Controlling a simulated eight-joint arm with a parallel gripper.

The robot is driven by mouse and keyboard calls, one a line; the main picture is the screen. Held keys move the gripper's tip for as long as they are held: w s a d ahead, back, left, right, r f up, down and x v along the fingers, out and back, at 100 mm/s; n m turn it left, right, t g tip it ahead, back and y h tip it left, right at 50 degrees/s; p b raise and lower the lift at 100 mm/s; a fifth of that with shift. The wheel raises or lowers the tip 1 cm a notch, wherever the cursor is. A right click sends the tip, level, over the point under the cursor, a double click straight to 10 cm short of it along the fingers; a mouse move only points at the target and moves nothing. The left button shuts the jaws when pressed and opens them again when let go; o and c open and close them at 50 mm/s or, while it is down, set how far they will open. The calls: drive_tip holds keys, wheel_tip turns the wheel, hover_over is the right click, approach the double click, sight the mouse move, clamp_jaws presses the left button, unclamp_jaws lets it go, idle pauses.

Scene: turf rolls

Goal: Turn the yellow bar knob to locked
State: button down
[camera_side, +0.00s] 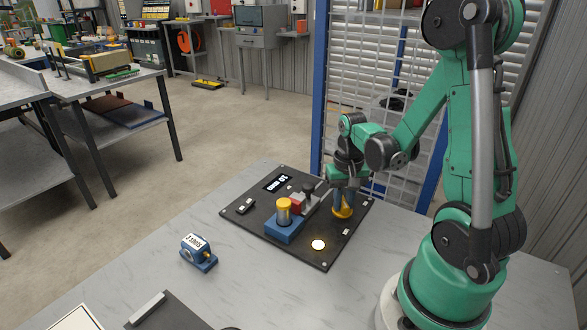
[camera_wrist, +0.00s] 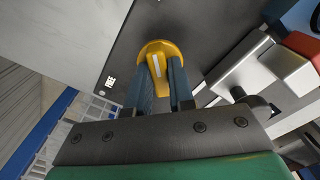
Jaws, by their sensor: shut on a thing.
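The yellow bar knob (camera_side: 342,211) sits near the right side of a black panel (camera_side: 272,235) on the table. In the wrist view the knob (camera_wrist: 155,60) shows a round yellow base with a raised bar carrying a pale stripe. My gripper (camera_side: 343,198) points down over the knob. In the wrist view its two blue-grey fingers (camera_wrist: 163,85) stand on both sides of the bar, shut on it. The fingers hide part of the bar. Any locked mark beside the knob is too small to read.
Left of the knob are a grey and red slide part (camera_side: 305,200), a blue block with a yellow-topped cylinder (camera_side: 284,215) and a lit round lamp (camera_side: 318,244). A small blue labelled device (camera_side: 198,252) stands on the table, left of the panel. Bare table lies around it.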

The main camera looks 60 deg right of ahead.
sight(343, 201)
drive_tip(key=c, duration=0.8)
unclamp_jaws()
drive_tip(key=shift+o, duration=0.2)
drive_tip(key=shift+r, duration=0.1)
drive_tip(key=shift+r, duration=2.75)
drive_tip(key=shift+a, duration=0.1)
drive_tip(key=w+a+r+n+t, duration=0.2)
drive_tip(key=a+r+n+t, duration=0.1)
drive_tip(key=a, duration=0.4)
drive_tip(key=w+a+r+n+t, duration=0.2)
drive_tip(key=a+r+n+t, duration=0.1)
drive_tip(key=a+n, duration=0.3)
drive_tip(key=shift+w+a+r+t, duration=0.4)
drive_tip(key=shift+a+t, duration=0.2)
drive_tip(key=shift+a, duration=0.55)
